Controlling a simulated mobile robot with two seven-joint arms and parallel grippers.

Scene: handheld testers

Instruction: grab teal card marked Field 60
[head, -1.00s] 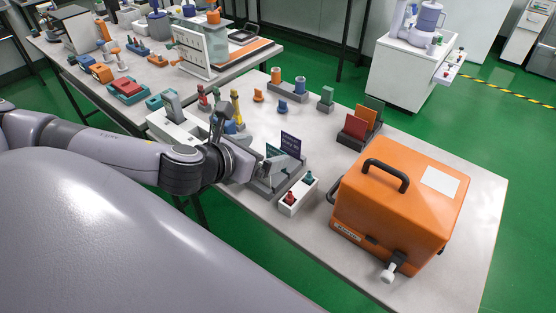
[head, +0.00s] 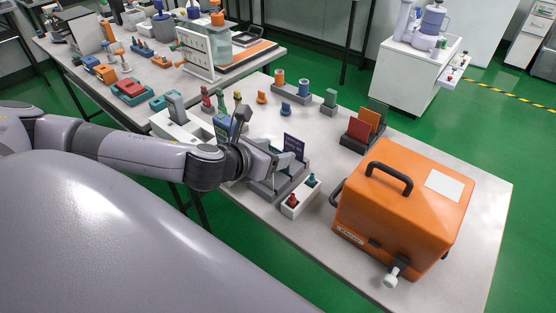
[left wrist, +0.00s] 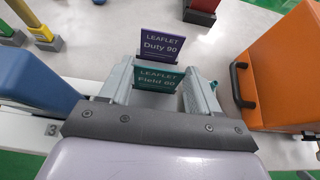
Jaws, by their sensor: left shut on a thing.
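The teal card marked Field 60 (left wrist: 160,79) stands upright in the left wrist view, between the two grey fingers of my left gripper (left wrist: 160,86). The gripper is shut on it. In the head view my left gripper (head: 281,168) is at the small grey card holder (head: 268,191), and the teal card is largely hidden there by the gripper. A purple card marked Duty 90 (left wrist: 162,43) stands just behind the teal card; it also shows in the head view (head: 293,146). I cannot tell whether the teal card still touches the holder. My right gripper is not in view.
A large orange case (head: 405,205) stands to the right of the holder. A white block with a red and a green peg (head: 298,199) sits between them. A rack with red and orange cards (head: 360,132) stands behind.

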